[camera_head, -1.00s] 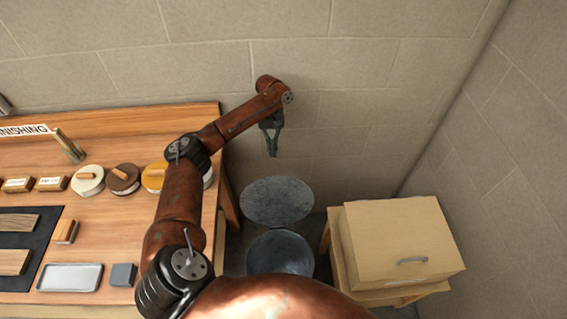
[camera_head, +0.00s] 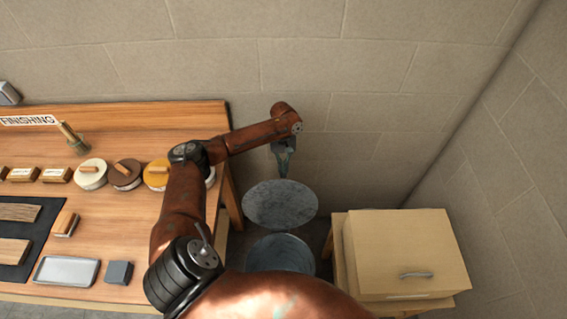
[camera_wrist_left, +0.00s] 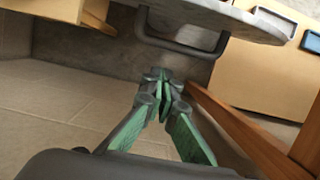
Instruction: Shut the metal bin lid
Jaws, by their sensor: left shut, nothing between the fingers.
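The metal bin (camera_head: 280,255) stands on the floor between the workbench and a wooden cabinet, its mouth open. Its round grey lid (camera_head: 280,203) stands raised at the back of the bin, its inner face toward the head camera. My left gripper (camera_head: 284,175) is behind the lid, near its top edge, pointing down, shut and empty. In the left wrist view the closed fingertips (camera_wrist_left: 163,76) are just below the lid's dark handle (camera_wrist_left: 183,46), apart from it as far as I can tell. The lid's edge (camera_wrist_left: 240,18) shows above the handle. My right gripper is out of view.
The workbench (camera_head: 130,210) on the left holds tins, wooden blocks, a metal tray (camera_head: 67,270) and a grey block. A wooden cabinet (camera_head: 405,250) stands right of the bin. The stone wall (camera_head: 350,90) is close behind my left arm.

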